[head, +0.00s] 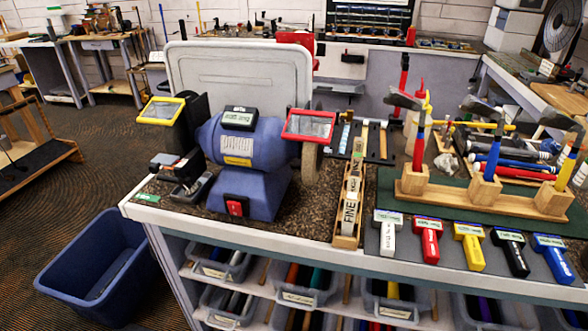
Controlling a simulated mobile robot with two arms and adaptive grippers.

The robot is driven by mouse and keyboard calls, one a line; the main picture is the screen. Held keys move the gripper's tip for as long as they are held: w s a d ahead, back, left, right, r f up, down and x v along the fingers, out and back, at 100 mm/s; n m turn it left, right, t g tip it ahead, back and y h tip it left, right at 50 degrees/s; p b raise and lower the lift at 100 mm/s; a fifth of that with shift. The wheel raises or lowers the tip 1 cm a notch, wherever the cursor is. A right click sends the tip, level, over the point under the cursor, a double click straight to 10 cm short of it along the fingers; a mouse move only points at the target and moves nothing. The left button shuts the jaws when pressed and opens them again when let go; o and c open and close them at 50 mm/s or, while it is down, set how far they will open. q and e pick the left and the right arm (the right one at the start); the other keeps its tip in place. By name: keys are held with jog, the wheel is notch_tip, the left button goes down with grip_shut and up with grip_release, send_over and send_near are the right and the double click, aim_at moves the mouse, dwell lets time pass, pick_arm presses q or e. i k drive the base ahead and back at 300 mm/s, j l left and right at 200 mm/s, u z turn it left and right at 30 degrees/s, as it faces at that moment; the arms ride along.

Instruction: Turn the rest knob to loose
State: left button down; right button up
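A blue bench grinder (243,140) stands on the workbench, left of the middle. It has a yellow-framed eye shield (160,110) on its left, a red-framed one (308,125) on its right, and a red switch (236,207) on its base. A black and grey part (183,175) sits in front of the left wheel and looks like the tool rest. I cannot make out a separate knob or its loose marking at this size. Neither of my grippers shows in the head view.
A blue bin (100,277) stands on the floor at the left. A wooden block rack (412,180) with golf clubs, several coloured labelled tools and a narrow wooden holder (338,240) fill the bench right of the grinder. Small bins (303,298) sit on shelves below.

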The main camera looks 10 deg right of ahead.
aim_at(185, 183)
jog(key=i+j+z, duration=0.1)
jog(key=z, duration=0.3)
jog(key=j+z, duration=0.45)
jog(key=i+j+z, duration=0.1)
jog(key=z, duration=0.3)
jog(key=j+z, duration=0.65)
jog(key=z, duration=0.2)
jog(key=k, duration=0.05)
